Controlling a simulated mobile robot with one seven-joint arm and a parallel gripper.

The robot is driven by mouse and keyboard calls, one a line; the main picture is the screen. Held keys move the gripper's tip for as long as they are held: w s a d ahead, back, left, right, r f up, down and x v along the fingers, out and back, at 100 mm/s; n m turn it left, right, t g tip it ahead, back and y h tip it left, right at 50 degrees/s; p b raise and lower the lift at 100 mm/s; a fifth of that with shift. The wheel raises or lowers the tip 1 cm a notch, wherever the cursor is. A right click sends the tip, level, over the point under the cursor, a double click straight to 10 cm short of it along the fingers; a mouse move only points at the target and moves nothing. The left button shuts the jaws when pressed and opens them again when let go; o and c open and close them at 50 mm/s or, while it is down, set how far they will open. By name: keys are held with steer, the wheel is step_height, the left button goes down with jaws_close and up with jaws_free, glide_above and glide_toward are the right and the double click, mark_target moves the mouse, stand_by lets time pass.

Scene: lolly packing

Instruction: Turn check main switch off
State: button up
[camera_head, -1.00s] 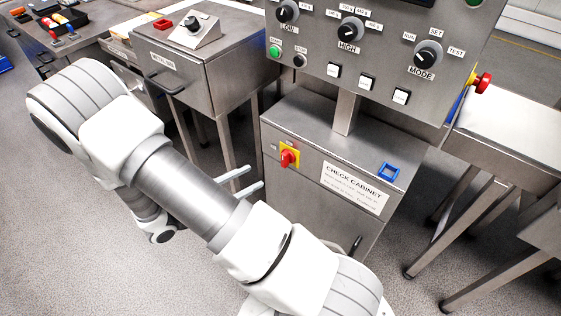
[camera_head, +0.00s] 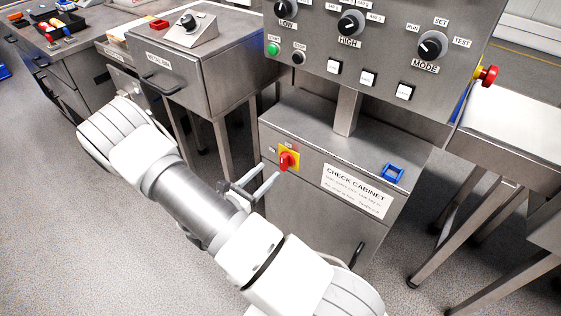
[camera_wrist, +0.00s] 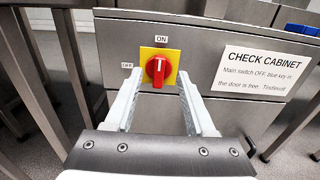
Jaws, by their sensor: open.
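The check main switch is a red rotary knob (camera_head: 287,161) on a yellow plate, on the front of the check cabinet (camera_head: 310,218). In the wrist view the red knob (camera_wrist: 157,72) stands upright, its white mark pointing up toward the ON label (camera_wrist: 161,40). The OFF label (camera_wrist: 127,65) is at the plate's left. My gripper (camera_head: 267,174) is open and empty, its two fingers pointing at the switch from just in front. In the wrist view my gripper (camera_wrist: 159,76) has a finger on either side of the knob, with no contact visible.
A control panel (camera_head: 385,45) with dials and buttons stands above the cabinet. A black door handle (camera_head: 356,256) sits lower on the cabinet. A metal bin (camera_head: 200,75) is at the left.

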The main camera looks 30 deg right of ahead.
mark_target(282, 158)
steer(key=b+x, duration=0.1)
steer(key=x, duration=0.6)
steer(key=shift+w+d, duration=0.1)
steer(key=shift+d, duration=0.1)
steer(key=c, duration=0.8)
jaws_close()
steer(key=shift+f, duration=0.1)
